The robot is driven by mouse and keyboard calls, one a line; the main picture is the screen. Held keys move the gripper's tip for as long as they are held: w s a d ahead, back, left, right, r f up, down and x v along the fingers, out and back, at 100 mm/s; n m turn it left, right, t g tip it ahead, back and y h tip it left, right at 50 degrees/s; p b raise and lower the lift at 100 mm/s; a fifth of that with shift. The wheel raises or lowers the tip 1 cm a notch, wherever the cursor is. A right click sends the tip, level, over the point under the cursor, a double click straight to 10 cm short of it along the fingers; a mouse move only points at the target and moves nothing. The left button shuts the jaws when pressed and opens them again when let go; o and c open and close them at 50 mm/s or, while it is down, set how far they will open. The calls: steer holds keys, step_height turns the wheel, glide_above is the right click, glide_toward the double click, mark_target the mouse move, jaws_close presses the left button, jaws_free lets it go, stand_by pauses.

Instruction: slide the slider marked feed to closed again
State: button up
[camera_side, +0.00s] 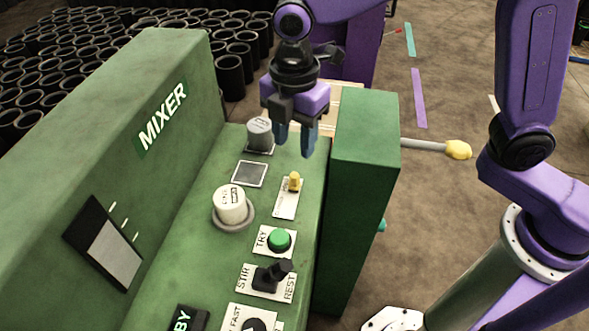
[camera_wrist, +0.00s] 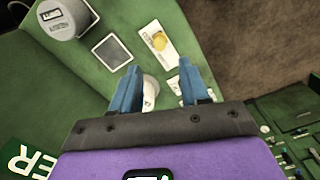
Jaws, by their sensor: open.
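A long pale plate with a yellow knob (camera_side: 295,182) is on the green mixer panel; it looks like a slider, but its lettering is too small for me to read. The knob is near the far end of the plate in the side view. In the wrist view the yellow knob (camera_wrist: 159,41) shows ahead of the fingertips, nothing covering it. My gripper (camera_side: 294,142) is open and empty, pointing down above the panel, apart from the knob. Its two blue fingers also show in the wrist view (camera_wrist: 158,65).
A grey knob (camera_side: 259,133), dark square (camera_side: 249,174), white knob (camera_side: 231,206), green TRY button (camera_side: 279,240) and black STIR/REST lever (camera_side: 271,276) crowd the panel. A tall green box (camera_side: 365,150) stands close on the right. The MIXER wall (camera_side: 120,190) rises on the left.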

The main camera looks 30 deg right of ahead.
mark_target(295, 175)
step_height(295, 175, down, 9)
stand_by(0.3)
jaws_close()
